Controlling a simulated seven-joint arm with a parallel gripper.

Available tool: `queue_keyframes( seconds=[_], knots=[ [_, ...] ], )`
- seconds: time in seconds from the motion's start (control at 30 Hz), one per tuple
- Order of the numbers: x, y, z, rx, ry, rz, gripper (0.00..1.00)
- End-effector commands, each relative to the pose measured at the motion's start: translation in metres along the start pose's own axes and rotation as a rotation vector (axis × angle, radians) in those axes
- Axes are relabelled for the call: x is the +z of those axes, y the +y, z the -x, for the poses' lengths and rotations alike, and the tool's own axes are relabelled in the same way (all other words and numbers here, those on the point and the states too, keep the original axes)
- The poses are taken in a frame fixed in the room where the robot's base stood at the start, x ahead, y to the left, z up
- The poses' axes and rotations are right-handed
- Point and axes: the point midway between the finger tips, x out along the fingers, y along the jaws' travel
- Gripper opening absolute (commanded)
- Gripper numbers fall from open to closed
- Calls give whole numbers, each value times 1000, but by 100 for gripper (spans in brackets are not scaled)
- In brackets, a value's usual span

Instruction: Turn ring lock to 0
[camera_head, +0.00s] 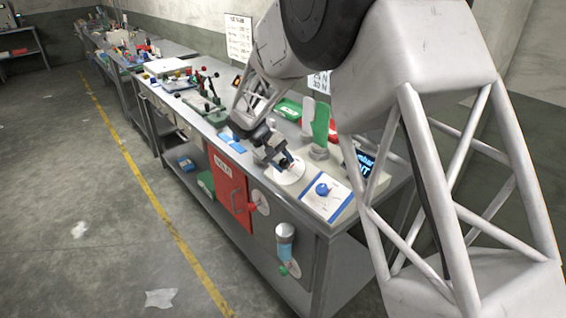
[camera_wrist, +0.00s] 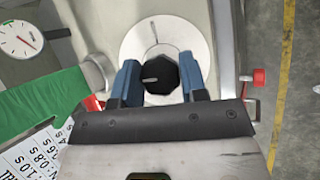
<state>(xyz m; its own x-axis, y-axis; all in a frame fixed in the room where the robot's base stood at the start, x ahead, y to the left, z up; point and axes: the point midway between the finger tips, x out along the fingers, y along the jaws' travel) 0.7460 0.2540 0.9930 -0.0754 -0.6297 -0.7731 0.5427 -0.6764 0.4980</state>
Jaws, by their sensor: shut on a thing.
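A black many-sided knob (camera_wrist: 160,75) with a pale pointer mark sits on a round white dial plate (camera_wrist: 133,45) in the wrist view. The pointer mark lies roughly sideways toward the left, and a short dark line shows on the plate's upper part. My gripper (camera_wrist: 158,70) has its blue fingers on both sides of the knob and is shut on it. In the head view my gripper (camera_head: 284,163) is down at the white dial plate (camera_head: 287,176) on the bench; the knob is hidden there. I cannot read any figure on the plate.
A blue knob (camera_head: 322,188) on a white panel and a lit display (camera_head: 365,163) stand to the right. A green upright piece (camera_head: 320,124) stands behind. A red door (camera_head: 228,188) is on the bench front. The wrist view shows a gauge (camera_wrist: 25,36) and a red handle (camera_wrist: 258,77).

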Motion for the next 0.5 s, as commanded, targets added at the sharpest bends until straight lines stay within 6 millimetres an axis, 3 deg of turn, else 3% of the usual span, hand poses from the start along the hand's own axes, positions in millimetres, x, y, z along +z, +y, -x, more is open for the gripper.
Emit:
queue_keyframes(
  seconds=[0.5],
  knots=[
    [0, 1, 1, 56, 3, 96, 16]
  ],
)
